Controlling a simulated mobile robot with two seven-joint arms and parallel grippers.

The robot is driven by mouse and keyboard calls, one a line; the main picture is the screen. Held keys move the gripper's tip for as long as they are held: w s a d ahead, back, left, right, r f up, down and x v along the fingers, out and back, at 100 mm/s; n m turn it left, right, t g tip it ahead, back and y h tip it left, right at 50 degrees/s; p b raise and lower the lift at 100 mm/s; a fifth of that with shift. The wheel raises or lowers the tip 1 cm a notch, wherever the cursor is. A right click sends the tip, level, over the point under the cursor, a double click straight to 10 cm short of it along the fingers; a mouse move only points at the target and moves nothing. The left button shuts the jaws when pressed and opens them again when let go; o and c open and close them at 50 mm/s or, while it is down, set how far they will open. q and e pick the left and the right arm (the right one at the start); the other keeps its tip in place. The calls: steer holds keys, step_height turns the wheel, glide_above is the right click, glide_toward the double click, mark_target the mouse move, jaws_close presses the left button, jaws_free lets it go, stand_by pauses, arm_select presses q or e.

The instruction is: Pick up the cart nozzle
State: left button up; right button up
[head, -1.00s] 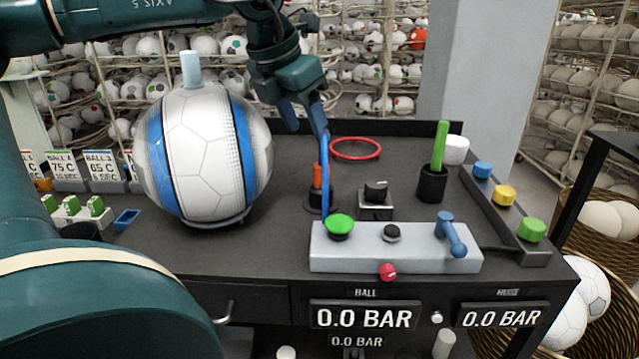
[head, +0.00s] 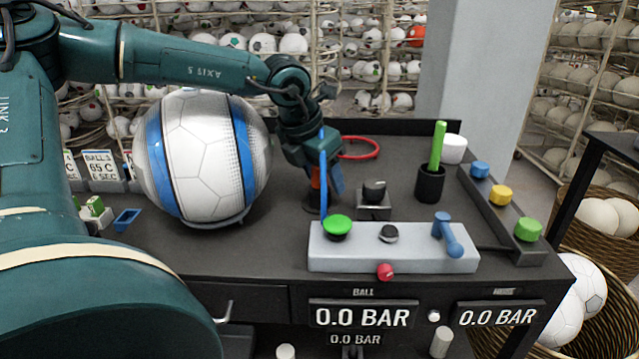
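The nozzle (head: 315,178) is a small orange-red piece standing upright in a round black holder (head: 316,203) behind the grey control box. A blue hose (head: 323,195) rises in front of it from the box. My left gripper (head: 326,184) points down at the nozzle, with a blue finger beside it on the right. The other finger is hidden or hard to make out, so I cannot tell whether the gripper touches or grips the nozzle. My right gripper is not in view.
A white and blue ball (head: 200,160) stands left of the gripper. The control box (head: 395,250) has a green button, a black knob and a blue lever. A red ring (head: 358,147) and a black cup (head: 430,184) with a green stick stand to the right.

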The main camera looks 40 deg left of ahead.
arm_select(q)
steer(key=shift+c, duration=0.2)
steer(key=c, duration=1.1)
